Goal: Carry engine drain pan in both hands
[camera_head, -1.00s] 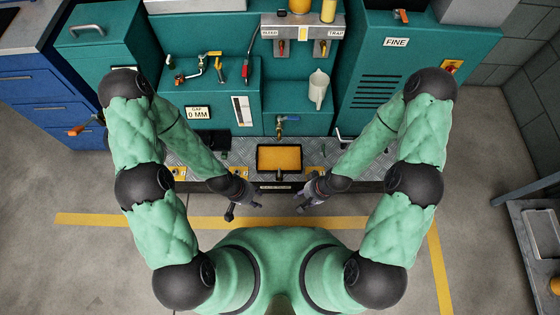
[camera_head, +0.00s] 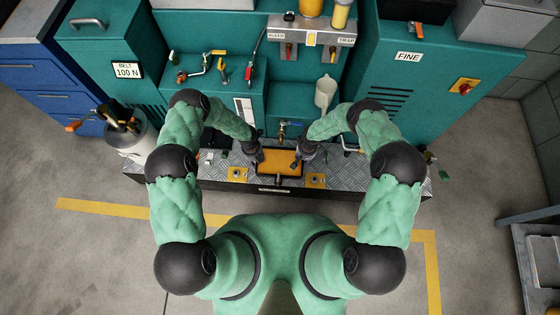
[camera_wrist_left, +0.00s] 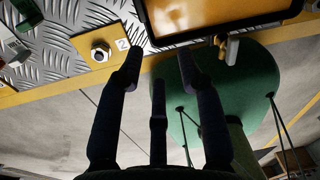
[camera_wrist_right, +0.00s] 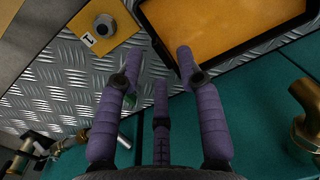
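The drain pan (camera_head: 280,176) is black and rectangular, with orange inside. It sits level on a metal deck in front of the teal machine. Its dark rim also shows in the left wrist view (camera_wrist_left: 255,24) and in the right wrist view (camera_wrist_right: 250,52). My left gripper (camera_head: 257,158) is at the pan's left side, its fingers spread and empty in the left wrist view (camera_wrist_left: 158,65). My right gripper (camera_head: 300,157) is at the pan's right side, also spread and empty in the right wrist view (camera_wrist_right: 158,68). One right fingertip looks close to the rim; contact cannot be told.
A brass tap (camera_head: 283,128) is behind the pan. Yellow plates with studs (camera_head: 316,181) lie on the diamond-plate deck (camera_head: 345,178). A white tank (camera_head: 131,140) is at left. The floor in front is clear.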

